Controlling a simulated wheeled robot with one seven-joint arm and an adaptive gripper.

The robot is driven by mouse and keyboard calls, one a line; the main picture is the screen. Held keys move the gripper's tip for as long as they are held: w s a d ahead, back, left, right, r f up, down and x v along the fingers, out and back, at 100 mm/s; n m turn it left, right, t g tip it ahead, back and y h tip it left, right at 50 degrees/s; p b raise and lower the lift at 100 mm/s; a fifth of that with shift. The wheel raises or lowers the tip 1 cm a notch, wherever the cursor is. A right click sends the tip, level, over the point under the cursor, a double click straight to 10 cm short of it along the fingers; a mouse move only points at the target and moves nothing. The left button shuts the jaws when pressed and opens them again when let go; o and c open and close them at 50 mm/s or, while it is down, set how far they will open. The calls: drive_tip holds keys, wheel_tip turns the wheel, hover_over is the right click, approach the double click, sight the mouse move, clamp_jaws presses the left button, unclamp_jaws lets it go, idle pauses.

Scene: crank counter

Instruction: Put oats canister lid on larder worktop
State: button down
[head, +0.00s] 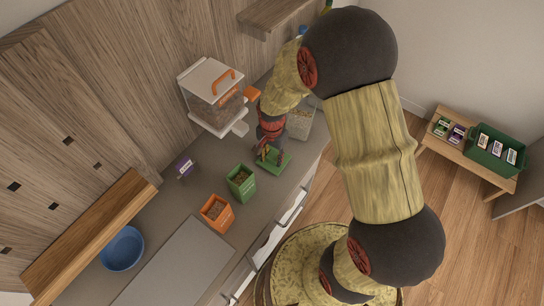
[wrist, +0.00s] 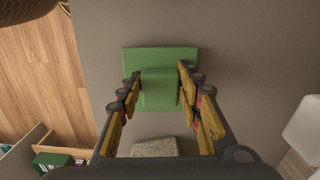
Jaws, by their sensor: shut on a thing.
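The green lid (head: 280,165) is a flat square plate with a raised block-shaped handle. My gripper (head: 270,152) is shut on this handle from above. In the wrist view the lid (wrist: 160,56) shows between and beyond the fingertips of my gripper (wrist: 160,88). The lid is over the grey worktop (head: 200,255), apart from the containers; I cannot tell whether it touches the surface. An open clear canister (head: 301,122) with pale grainy contents stands just behind my gripper, partly hidden by it. Its contents (wrist: 155,147) also show in the wrist view.
A green tub (head: 241,183) and an orange tub (head: 216,212) stand close to the lid. A white dispenser (head: 212,95) with orange parts stands against the wall. A small purple card (head: 184,168) and a blue bowl (head: 121,248) are further left. Bare worktop lies between them.

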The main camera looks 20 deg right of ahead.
drive_tip(key=c, duration=1.2)
unclamp_jaws()
wheel_tip(320, 180, up, 12)
drive_tip(key=p, duration=0.2)
wheel_tip(320, 180, up, 16)
drive_tip(key=n+t, duration=0.3)
drive_tip(key=n, duration=0.2)
hover_over(272, 157)
drive_tip(key=s, duration=0.7)
drive_tip(key=s+r+n+t, duration=0.1)
drive_tip(key=s+r, duration=0.1)
drive_tip(key=s, duration=0.1)
drive_tip(key=s+r+n, duration=0.2)
drive_tip(key=s+r, duration=0.1)
drive_tip(key=s+r+n+t, duration=0.1)
drive_tip(key=s+r+n, duration=0.1)
drive_tip(key=s+r, duration=0.1)
drive_tip(key=shift+s+d+t, duration=0.3)
drive_tip(key=shift+s+d, duration=0.1)
drive_tip(key=shift+s, duration=0.2)
drive_tip(key=shift+f, duration=0.1)
wheel_tip(272, 157, down, 7)
drive_tip(key=b, duration=0.7)
drive_tip(key=shift+f+b, duration=0.1)
drive_tip(key=shift+b, duration=0.25)
